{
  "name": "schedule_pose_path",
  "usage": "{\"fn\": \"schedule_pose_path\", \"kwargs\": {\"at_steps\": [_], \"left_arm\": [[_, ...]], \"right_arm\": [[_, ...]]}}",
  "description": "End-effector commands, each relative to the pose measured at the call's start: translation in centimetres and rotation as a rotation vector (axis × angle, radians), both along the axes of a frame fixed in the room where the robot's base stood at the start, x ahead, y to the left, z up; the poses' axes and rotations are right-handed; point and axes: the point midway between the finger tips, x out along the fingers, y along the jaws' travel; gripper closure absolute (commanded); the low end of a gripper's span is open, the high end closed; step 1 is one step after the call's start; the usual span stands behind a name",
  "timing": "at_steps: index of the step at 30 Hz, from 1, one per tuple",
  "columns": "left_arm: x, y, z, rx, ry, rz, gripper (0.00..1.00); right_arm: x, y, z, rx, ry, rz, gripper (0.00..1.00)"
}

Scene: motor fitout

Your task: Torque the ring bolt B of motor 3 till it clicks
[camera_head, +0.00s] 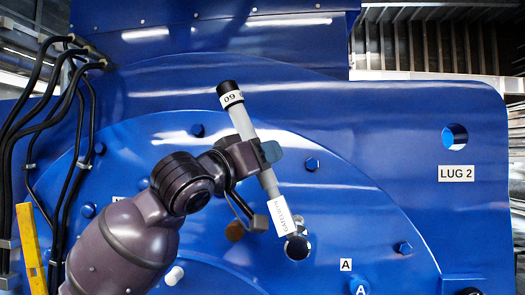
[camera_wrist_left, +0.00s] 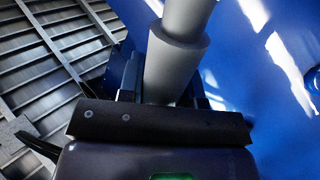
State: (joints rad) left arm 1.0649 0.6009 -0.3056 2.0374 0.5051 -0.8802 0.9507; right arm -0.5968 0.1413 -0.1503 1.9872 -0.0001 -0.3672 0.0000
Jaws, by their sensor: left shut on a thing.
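My left gripper (camera_head: 258,153) is shut on a grey rod-shaped tool (camera_head: 242,121) with a black end cap and a white band of black characters. The tool slants from upper left to lower right. A white label (camera_head: 281,215) is near its lower end, which overlaps a round fitting (camera_head: 298,247) on the blue motor face (camera_head: 340,200); I cannot tell whether they touch. The tool also shows close up in the left wrist view (camera_wrist_left: 178,60), between the jaws (camera_wrist_left: 160,122). No bolt marked B is readable. My right gripper is not in view.
Several blue bolts, one at the right (camera_head: 403,248), ring the face. An "A" tag (camera_head: 346,265) is below the fitting. A "LUG 2" plate (camera_head: 456,173) is under a hole (camera_head: 455,137). Black cables (camera_head: 40,110) and a yellow bar (camera_head: 30,250) are at the left.

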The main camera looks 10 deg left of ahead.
Motion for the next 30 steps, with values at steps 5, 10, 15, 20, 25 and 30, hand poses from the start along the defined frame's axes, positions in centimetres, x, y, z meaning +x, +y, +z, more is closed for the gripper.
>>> {"fn": "schedule_pose_path", "kwargs": {"at_steps": [5, 10, 15, 20, 25, 30], "left_arm": [[1.5, 0.0, 0.3, -0.003, -0.002, -0.001, 1.00], [3.0, 0.0, 0.4, -0.003, -0.003, -0.002, 1.00], [4.0, 0.0, 0.3, -0.002, -0.003, -0.002, 1.00], [4.6, 0.0, 0.3, -0.002, -0.003, -0.002, 1.00], [4.8, 0.0, 0.2, -0.003, -0.004, -0.001, 1.00], [4.8, 0.0, 0.2, -0.002, -0.005, -0.002, 1.00]], "right_arm": [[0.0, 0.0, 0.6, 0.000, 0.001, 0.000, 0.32], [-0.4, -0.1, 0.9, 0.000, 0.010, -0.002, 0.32], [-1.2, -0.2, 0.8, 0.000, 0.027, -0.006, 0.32], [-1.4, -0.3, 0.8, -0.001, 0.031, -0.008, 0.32], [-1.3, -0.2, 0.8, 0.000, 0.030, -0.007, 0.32], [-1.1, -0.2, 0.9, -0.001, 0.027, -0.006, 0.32]]}}
